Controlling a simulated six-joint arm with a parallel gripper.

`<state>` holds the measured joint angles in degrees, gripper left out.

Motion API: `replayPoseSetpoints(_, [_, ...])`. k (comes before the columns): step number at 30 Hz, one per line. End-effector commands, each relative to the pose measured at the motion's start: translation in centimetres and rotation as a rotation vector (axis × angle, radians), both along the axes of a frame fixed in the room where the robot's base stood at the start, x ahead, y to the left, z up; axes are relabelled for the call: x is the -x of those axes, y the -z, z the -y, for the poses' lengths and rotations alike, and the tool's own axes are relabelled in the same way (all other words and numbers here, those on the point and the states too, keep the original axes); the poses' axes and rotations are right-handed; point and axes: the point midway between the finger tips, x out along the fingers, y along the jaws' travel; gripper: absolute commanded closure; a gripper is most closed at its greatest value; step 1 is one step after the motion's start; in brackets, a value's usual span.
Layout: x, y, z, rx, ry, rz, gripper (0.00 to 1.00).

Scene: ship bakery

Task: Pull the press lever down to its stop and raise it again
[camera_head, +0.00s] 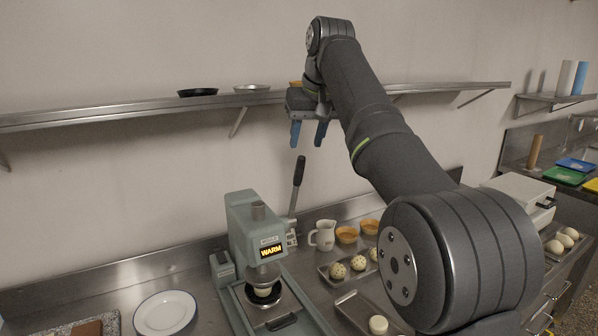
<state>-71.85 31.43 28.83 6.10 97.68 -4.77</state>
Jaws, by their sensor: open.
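The press (243,222) is a pale green machine on the steel counter, with a display reading "WARM". Its lever (297,186) rises on the right side, nearly upright, with a dark handle grip at the top. Below the press head, a small pale item in a dark ring (263,290) sits on the press base. My gripper (308,142) is open and empty, with its blue fingers pointing down. It appears just above the lever's top in the picture, apart from it; the depth between them is hard to tell.
A wall shelf (130,111) with small pans runs behind my gripper. A white plate (165,312) lies left of the press. A white jug (322,235), orange bowls (347,235) and trays with speckled round items (338,271) stand to its right. My arm hides part of the counter.

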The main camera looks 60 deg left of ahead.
Motion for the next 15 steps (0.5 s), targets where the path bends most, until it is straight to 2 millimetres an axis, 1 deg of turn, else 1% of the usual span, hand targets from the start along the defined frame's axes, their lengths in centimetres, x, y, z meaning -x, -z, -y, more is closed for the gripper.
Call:
replayPoseSetpoints(1, [0.0, 1.2, -0.4, 0.005, 0.0, -0.001, 0.6])
replayPoseSetpoints(3, [0.0, 2.6, -1.0, 0.005, 0.0, -0.001, 0.6])
replayPoseSetpoints(9, [-0.1, 6.4, -2.6, 0.004, 0.0, -0.001, 0.6])
replayPoseSetpoints(12, [-0.1, 7.8, -3.2, 0.004, 0.0, -0.001, 0.6])
replayPoseSetpoints(15, [-0.1, 8.8, -3.6, 0.003, 0.0, -0.001, 0.6])
